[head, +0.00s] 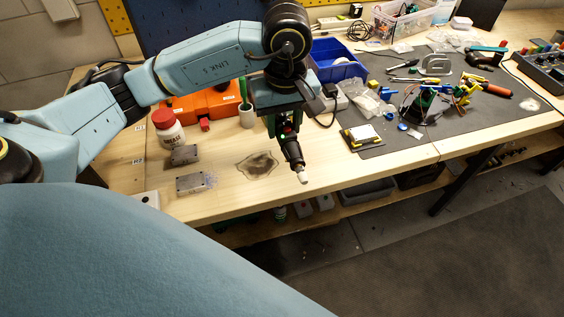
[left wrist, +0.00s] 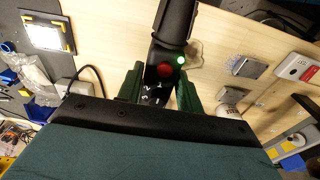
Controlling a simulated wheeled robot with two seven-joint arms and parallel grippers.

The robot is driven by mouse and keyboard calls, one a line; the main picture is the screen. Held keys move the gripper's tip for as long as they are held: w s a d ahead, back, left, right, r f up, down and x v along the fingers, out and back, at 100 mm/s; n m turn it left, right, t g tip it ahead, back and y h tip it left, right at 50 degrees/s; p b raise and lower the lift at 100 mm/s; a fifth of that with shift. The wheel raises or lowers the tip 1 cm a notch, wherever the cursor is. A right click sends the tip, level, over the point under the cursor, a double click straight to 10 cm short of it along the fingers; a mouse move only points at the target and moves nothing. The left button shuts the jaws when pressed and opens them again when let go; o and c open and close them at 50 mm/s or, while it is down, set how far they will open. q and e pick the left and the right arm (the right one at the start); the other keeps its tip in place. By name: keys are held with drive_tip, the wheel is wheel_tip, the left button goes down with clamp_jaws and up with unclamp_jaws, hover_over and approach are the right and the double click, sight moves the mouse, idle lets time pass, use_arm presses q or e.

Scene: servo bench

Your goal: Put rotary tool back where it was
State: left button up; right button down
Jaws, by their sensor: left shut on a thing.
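The rotary tool (head: 294,154) is a dark, slim tool with a pale tip, a red button and a green light. My left gripper (head: 283,127) is shut on it and holds it, tip downward, over the front part of the wooden bench (head: 225,205). In the left wrist view the tool (left wrist: 174,22) sits between the green fingers of the left gripper (left wrist: 160,90). A dark-edged stain (head: 258,165) marks the wood just left of the tool. I cannot tell the exact height of the tip above the bench. My right gripper does not show.
Two grey metal blocks (head: 190,181) and a white jar with a red lid (head: 167,127) stand at the left. An orange case (head: 200,103) and a blue bin (head: 338,62) are behind. A dark mat (head: 395,140) with parts and tools covers the right. Bare wood lies around the stain.

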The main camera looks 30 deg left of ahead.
use_arm(q)
wheel_tip(320, 180, down, 10)
drive_tip(key=shift+r, duration=0.15)
idle(0.3)
drive_tip(key=o, duration=1.1)
drive_tip(key=shift+c, duration=0.2)
drive_tip(key=r, duration=1.2)
drive_tip(key=shift+s+d, duration=0.2)
